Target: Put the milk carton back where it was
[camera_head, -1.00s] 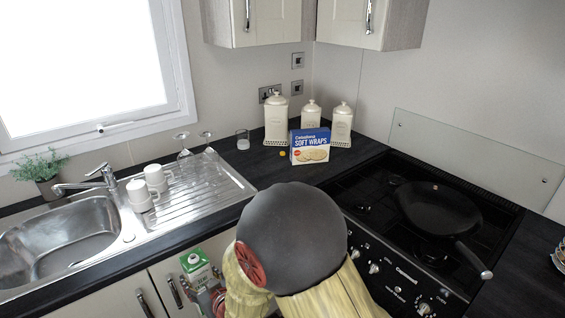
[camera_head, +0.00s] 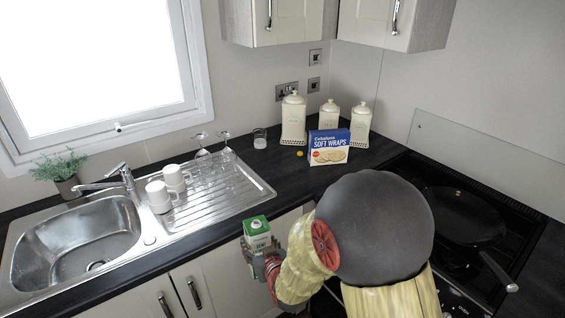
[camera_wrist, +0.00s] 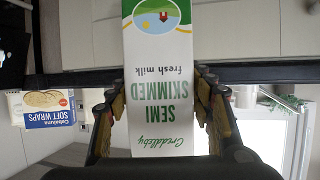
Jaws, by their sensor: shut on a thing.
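The milk carton (camera_head: 257,233) is green and white with a green top. It stands roughly upright in my gripper (camera_head: 262,258), in front of the cabinet doors by the counter's front edge. In the wrist view the carton (camera_wrist: 160,75) appears upside down, reading "semi skimmed fresh milk". My gripper's fingers (camera_wrist: 162,105) are shut on it from both sides. My arm hides part of the counter and hob front in the head view.
A steel sink (camera_head: 75,245) and drainer (camera_head: 215,195) with two white mugs (camera_head: 160,196) and upturned glasses lie left. A soft wraps box (camera_head: 329,147) and cream canisters (camera_head: 293,120) stand at the back corner. A pan (camera_head: 465,228) sits on the hob. Dark counter before the box is mostly clear.

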